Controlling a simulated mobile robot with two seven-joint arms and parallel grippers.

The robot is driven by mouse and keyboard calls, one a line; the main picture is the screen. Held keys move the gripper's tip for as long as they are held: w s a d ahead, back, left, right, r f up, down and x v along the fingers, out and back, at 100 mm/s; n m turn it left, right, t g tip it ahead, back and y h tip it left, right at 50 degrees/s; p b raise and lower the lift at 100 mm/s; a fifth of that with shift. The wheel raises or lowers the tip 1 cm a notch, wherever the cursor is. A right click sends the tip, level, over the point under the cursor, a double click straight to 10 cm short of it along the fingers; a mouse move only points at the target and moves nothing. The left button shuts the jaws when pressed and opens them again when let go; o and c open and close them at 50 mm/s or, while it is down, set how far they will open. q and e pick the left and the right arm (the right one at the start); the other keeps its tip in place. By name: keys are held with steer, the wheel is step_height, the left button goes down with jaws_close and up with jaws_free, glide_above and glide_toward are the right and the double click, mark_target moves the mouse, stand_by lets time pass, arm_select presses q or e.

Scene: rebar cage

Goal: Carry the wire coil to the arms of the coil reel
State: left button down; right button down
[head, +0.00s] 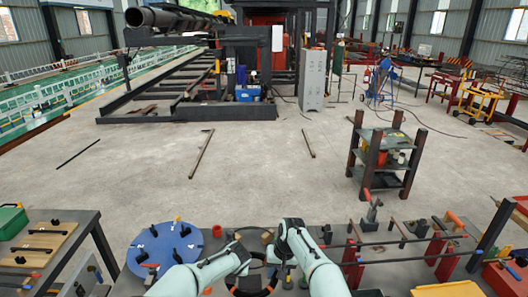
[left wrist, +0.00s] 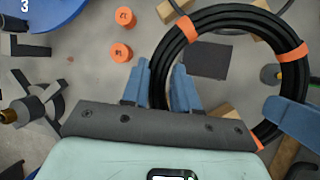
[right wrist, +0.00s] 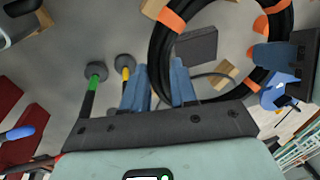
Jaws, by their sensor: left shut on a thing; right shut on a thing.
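The wire coil (head: 240,284) is a black ring of several strands with orange ties. It shows large in the left wrist view (left wrist: 170,62) and in the right wrist view (right wrist: 160,62). My left gripper (head: 243,252) is shut on one side of its ring, and my right gripper (head: 280,262) is shut on the other side. The coil hangs between them above the grey table. A blue disc (head: 168,245) with black upright pieces lies left of the coil. A black piece with spreading arms (left wrist: 40,108) is at the left wrist view's lower left. I cannot tell which is the coil reel.
Orange cylinders (left wrist: 122,52) stand between the disc and the coil. Wooden blocks and a dark plate (left wrist: 207,60) lie below the coil. Green-handled (right wrist: 93,80) and yellow-handled (right wrist: 127,70) tools are nearby. A rack of bars (head: 400,238) occupies the table's right side.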

arm_select(q)
steer(key=shift+w+a+r, duration=0.15)
steer(key=shift+r, duration=0.15)
arm_select(e)
steer(key=shift+r, duration=0.15)
